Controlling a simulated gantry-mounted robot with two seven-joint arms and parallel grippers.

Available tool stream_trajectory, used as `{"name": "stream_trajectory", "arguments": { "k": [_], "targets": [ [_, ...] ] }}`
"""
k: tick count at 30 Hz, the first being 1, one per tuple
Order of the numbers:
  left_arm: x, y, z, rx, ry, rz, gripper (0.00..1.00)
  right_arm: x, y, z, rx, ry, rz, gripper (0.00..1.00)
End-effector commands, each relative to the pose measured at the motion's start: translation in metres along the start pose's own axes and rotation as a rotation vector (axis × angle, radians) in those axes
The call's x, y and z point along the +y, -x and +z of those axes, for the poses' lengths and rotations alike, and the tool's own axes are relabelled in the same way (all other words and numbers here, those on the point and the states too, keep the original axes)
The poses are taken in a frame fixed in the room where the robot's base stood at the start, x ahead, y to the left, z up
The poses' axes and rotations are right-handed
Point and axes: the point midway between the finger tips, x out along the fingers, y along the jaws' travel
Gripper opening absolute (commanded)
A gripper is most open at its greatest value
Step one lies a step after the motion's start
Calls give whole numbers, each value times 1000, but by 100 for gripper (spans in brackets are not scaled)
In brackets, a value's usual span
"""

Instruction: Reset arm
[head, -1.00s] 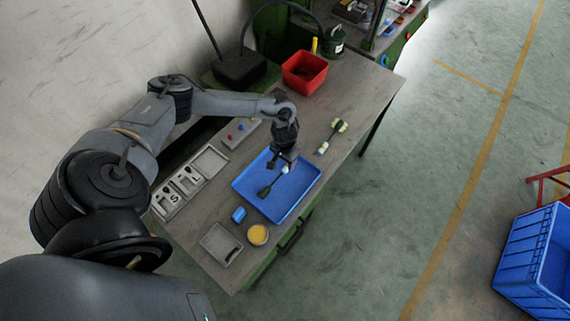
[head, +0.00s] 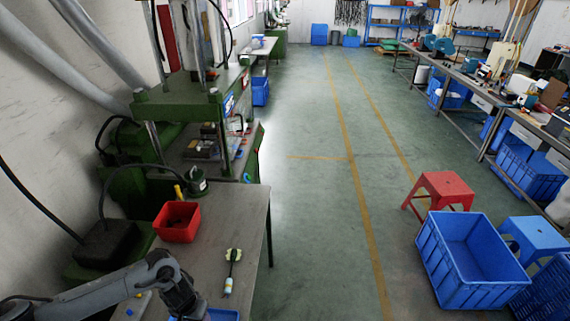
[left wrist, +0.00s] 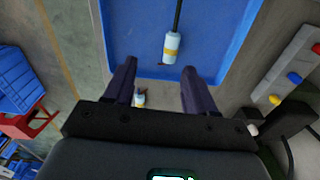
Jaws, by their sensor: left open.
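My left arm (head: 130,285) comes in from the lower left of the head view, its wrist over the table; its fingertips are not visible there. In the left wrist view my left gripper (left wrist: 159,68) is open and empty, its two dark fingers apart over the near edge of the blue tray (left wrist: 115,25). A dark cable with a white, yellow-banded end (left wrist: 172,46) lies in the tray, just beyond the fingers. Another cable piece (head: 231,272) lies on the table beside the tray; its end (left wrist: 139,98) shows between the fingers. My right gripper is not in view.
A red bin (head: 177,222) and a dark green can (head: 196,182) stand on the table, by a green press (head: 180,105). A button box (left wrist: 290,68) is beside the tray. Blue crates (head: 470,260) and a red stool (head: 443,188) stand on the floor, right.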

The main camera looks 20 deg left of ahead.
Motion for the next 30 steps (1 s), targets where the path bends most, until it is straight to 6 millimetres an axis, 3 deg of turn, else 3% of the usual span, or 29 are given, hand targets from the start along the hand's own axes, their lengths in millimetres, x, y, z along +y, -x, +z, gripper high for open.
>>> {"name": "stream_trajectory", "arguments": {
  "k": [5,8,9,12,15,17,20,30],
  "targets": [
    [84,-18,18,98,-231,102,56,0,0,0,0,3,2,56],
    [152,-18,36,206,-390,181,56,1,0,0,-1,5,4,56],
    [180,-14,44,261,-447,210,56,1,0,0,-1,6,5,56],
    [239,10,65,402,-547,253,56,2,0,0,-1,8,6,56],
    [264,40,80,499,-571,238,56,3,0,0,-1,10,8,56],
    [264,57,88,524,-563,209,56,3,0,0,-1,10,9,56],
    [247,76,101,515,-536,149,56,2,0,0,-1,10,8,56],
    [160,102,166,293,-453,35,56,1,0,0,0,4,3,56]
  ]
}}
